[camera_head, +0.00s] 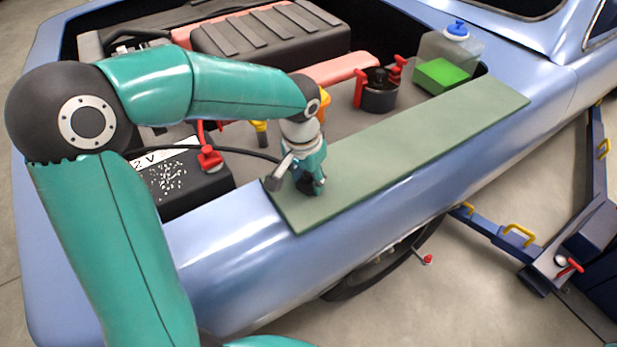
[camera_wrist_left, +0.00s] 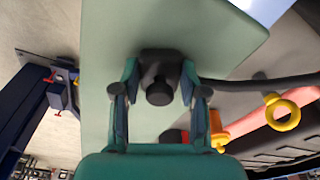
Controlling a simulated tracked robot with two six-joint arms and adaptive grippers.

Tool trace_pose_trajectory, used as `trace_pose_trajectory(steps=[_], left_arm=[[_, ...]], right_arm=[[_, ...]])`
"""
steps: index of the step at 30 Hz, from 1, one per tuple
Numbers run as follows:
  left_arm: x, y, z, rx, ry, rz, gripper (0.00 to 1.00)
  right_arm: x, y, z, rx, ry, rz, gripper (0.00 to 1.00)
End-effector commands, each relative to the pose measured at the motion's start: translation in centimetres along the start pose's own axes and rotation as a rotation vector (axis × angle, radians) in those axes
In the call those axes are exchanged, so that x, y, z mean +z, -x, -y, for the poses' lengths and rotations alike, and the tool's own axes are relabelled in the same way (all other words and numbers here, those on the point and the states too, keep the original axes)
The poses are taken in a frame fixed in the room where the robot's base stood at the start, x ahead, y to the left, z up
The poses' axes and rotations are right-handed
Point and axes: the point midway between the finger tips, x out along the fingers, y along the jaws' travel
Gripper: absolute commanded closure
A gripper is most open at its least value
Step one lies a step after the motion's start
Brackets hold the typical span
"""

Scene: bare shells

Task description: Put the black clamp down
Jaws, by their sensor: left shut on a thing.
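The black clamp (camera_wrist_left: 158,78) is between the two fingers of my left gripper (camera_wrist_left: 155,95) in the left wrist view, with a dark cable running off it to the right. In the head view my left gripper (camera_head: 312,182) points down at the near-left end of the green fender mat (camera_head: 400,145), and the clamp (camera_head: 306,187) is mostly hidden by the fingers. The gripper is shut on the clamp. The mat fills the background behind the clamp in the wrist view; I cannot tell whether the clamp touches it. My right gripper is not in view.
A battery (camera_head: 180,185) with a red clamp (camera_head: 208,158) stands left of the mat. A black cap with red handles (camera_head: 379,92) and a reservoir with a blue cap (camera_head: 447,60) stand beyond it. Most of the mat is bare. A lift arm (camera_head: 500,232) is at the right.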

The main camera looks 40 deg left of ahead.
Motion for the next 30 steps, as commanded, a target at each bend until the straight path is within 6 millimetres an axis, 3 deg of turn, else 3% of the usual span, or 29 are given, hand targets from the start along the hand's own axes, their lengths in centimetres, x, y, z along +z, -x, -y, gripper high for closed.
trace_pose_trajectory(steps=[5,6,10,23,30], left_arm=[[0.0,-0.2,0.0,0.0,0.0,-0.001,0.92],[0.0,-0.2,0.0,0.0,0.0,-0.001,0.54],[0.0,-0.1,0.0,0.0,-0.001,-0.001,0.32],[-0.1,0.5,0.0,0.0,0.0,-0.003,0.32],[-0.2,4.2,0.0,0.0,0.0,-0.008,0.32]], right_arm=[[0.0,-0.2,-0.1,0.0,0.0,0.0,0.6],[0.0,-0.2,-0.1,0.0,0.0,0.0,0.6],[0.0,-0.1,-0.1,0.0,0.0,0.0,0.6],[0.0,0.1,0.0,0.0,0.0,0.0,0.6],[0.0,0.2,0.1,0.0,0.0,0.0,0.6]])
